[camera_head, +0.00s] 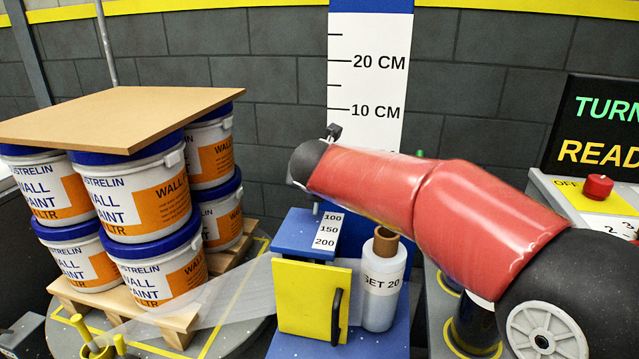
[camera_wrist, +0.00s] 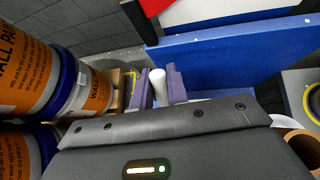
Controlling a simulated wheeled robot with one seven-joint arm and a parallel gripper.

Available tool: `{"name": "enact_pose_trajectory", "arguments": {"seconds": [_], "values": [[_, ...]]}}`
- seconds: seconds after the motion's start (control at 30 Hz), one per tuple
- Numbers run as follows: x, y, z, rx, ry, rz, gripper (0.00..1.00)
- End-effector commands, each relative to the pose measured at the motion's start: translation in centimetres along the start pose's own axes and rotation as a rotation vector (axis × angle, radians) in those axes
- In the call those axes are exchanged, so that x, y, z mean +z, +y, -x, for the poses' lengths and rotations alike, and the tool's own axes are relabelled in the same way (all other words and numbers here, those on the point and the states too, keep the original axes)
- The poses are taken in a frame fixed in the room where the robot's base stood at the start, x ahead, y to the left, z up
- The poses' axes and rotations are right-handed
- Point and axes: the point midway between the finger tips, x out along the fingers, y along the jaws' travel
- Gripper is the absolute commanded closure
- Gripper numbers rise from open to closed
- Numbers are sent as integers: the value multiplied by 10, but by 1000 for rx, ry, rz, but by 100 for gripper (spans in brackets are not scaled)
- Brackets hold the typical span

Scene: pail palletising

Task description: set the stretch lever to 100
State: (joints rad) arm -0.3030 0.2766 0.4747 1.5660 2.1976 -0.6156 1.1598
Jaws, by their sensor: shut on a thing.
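A white scale plate (camera_head: 329,231) marked 100, 150 and 200 lies on top of the blue stretch-wrapper carriage (camera_head: 293,225), with 100 at the far end. My fingers and most of the lever are hidden there, so I cannot tell which mark the lever points at.
A film roll (camera_head: 385,285) stands beside the yellow door (camera_head: 315,298), with film running left. Stacked paint pails (camera_head: 150,200) under a brown board (camera_head: 120,115) stand on a pallet (camera_head: 175,318) at left. A control box with a red button (camera_head: 598,187) is right.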

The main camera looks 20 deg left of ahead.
Motion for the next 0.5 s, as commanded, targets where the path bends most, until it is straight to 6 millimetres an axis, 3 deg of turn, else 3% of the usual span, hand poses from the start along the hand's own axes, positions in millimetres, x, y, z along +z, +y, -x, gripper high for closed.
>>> {"name": "enact_pose_trajectory", "arguments": {"seconds": [0.07,0.1,0.2,0.5], "values": [[1,0,0,2,-3,-1,100],[1,0,0,2,-3,-1,80],[1,0,0,1,-2,-1,67],[1,0,1,1,-2,-1,65]]}}
